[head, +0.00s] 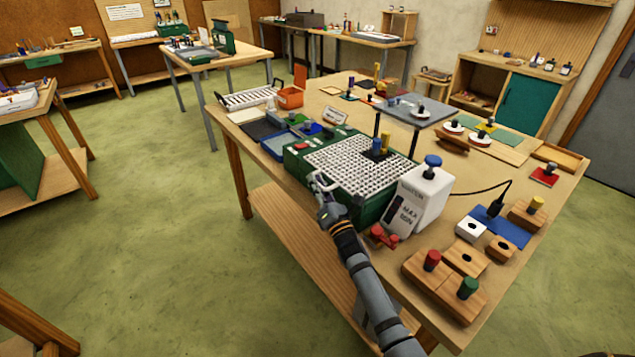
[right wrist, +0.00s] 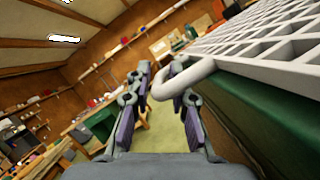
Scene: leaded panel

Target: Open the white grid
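The white grid (head: 345,165) lies flat on top of a green machine (head: 300,163), its bars forming many small square openings. A white loop handle (head: 319,179) sticks out from its near edge. My right gripper (head: 324,189) is at this handle. In the right wrist view, the grid (right wrist: 275,40) is at upper right above the green side, and the handle (right wrist: 190,82) reaches in between the fingers of my gripper (right wrist: 160,72). The fingers stand apart, with a gap beside the loop's end. My left gripper is in neither view.
A white box with a blue knob (head: 421,192) stands right of the grid, close to my right arm. Blue and yellow pegs (head: 381,144) stand at the grid's far edge. Red knobs (head: 382,237) and wooden blocks (head: 447,275) lie at the near right.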

